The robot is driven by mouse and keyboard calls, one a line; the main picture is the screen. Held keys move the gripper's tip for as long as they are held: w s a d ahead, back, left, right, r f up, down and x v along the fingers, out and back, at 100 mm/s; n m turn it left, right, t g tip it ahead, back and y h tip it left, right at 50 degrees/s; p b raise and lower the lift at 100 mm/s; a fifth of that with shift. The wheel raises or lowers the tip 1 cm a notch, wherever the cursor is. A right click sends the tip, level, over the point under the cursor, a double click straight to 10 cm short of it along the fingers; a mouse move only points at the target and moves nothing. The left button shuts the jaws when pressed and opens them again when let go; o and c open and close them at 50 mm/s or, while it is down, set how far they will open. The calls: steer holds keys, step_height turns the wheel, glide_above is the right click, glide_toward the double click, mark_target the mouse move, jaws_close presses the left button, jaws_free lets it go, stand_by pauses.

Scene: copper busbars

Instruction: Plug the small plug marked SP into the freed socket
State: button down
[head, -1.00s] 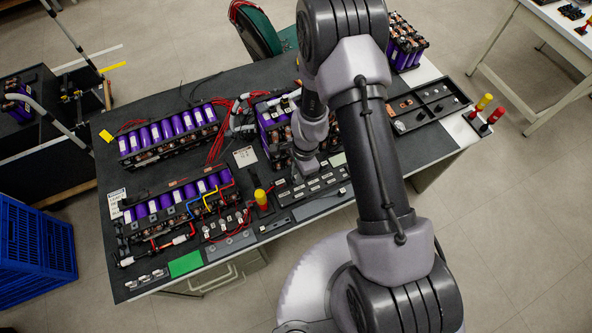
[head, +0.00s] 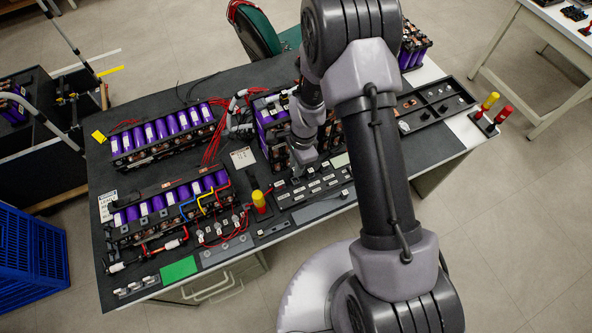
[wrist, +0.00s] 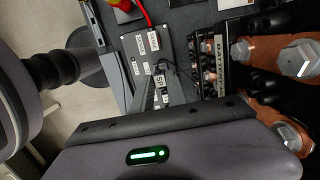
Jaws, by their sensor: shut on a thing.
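In the wrist view a small plug with a white label reading SP (wrist: 160,80) is at the fingertips of my gripper (wrist: 157,92). The gripper is shut on it, and its body hides much of the lower picture. Beyond the plug lies a dark grey panel (wrist: 171,48) with several white-labelled places, some reading as short marks too small to tell. In the head view the panel (head: 322,187) lies near the table's front edge, and my gripper (head: 297,169) is at its back left end. I cannot tell which socket is free, or whether the plug touches the panel.
Copper busbars with large bolts (wrist: 298,60) stand close at the right in the wrist view. Purple battery packs (head: 162,137) stand on the dark table (head: 200,92). A yellow-topped post (head: 259,199) stands left of the panel. A black parts tray (head: 436,106) lies right.

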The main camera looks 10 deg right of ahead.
steer(key=shift+f+b, duration=1.05)
steer(key=shift+f, duration=0.55)
steer(key=shift+f+b, duration=0.7)
steer(key=shift+f, duration=0.1)
steer(key=shift+f, duration=0.2)
steer(key=c, duration=1.2)
jaws_free()
steer(key=shift+c, duration=0.2)
steer(key=shift+r, duration=0.1)
